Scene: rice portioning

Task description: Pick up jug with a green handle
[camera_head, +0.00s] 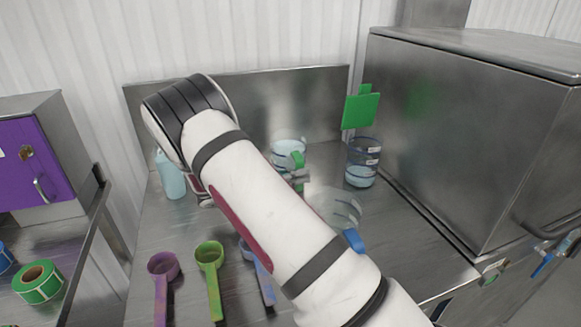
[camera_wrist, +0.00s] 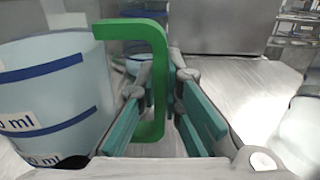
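The jug (camera_head: 287,147) with a green handle (camera_head: 297,159) stands on the steel table behind my arm, partly hidden by it. In the wrist view the clear jug (camera_wrist: 48,85) with dark blue bands fills the left side. Its green handle (camera_wrist: 158,65) stands upright between the teal finger pads of my gripper (camera_wrist: 161,88). The fingers are apart, one on each side of the handle, with a gap visible at the right pad. In the head view my gripper is mostly hidden behind my arm.
A clear jug with a blue handle (camera_head: 354,240) stands nearer, right of my arm. Another jug (camera_head: 362,165) stands near the steel cabinet (camera_head: 470,130). A light blue bottle (camera_head: 172,176) is at left. Purple (camera_head: 162,268), green (camera_head: 210,258) and blue scoops (camera_head: 264,283) lie in front.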

